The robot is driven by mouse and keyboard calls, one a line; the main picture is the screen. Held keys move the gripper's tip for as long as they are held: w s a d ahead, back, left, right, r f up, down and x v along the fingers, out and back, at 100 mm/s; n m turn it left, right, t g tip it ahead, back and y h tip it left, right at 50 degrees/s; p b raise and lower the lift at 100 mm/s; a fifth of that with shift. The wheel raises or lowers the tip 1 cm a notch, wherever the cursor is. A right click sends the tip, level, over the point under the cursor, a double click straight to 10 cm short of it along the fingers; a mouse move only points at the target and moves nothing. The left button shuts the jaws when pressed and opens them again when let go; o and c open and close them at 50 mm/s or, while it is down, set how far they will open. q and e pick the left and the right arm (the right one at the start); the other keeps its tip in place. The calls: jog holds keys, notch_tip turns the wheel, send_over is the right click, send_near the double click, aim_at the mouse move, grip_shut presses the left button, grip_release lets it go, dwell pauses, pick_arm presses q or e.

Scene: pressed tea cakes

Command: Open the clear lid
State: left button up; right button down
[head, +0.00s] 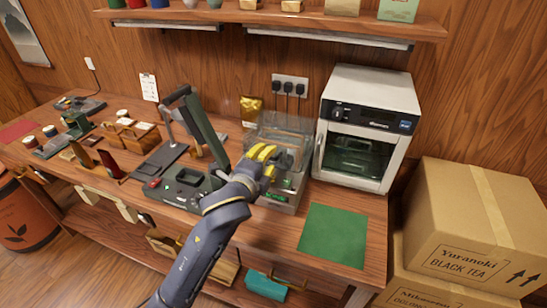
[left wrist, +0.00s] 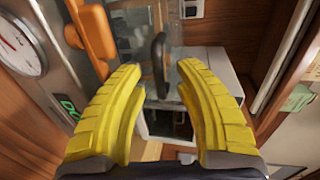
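A machine with a clear lid (head: 288,122) stands on the wooden bench, just left of the white oven; its grey base (head: 284,200) carries a green display. My left gripper (head: 262,154) has yellow fingers and is at the front of the clear lid, covering part of it. In the left wrist view the two fingers (left wrist: 160,84) are spread apart with nothing clamped between them. A dark upright handle (left wrist: 160,62) shows in the gap at the fingertips, against the clear lid; I cannot tell whether the fingers touch it. My right gripper is not in view.
The white oven (head: 369,127) stands close on the right. A dark press machine (head: 185,185) with a raised lever is on the left. A green mat (head: 333,235) lies bare at the front right. A shelf (head: 280,17) runs overhead. Cardboard boxes (head: 470,225) stand at far right.

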pick_arm(q)
jog(key=shift+w+d+f, duration=0.1)
jog(key=shift+w+d, duration=0.05)
jog(key=shift+w, duration=0.3)
jog(key=shift+o, duration=0.5)
grip_shut()
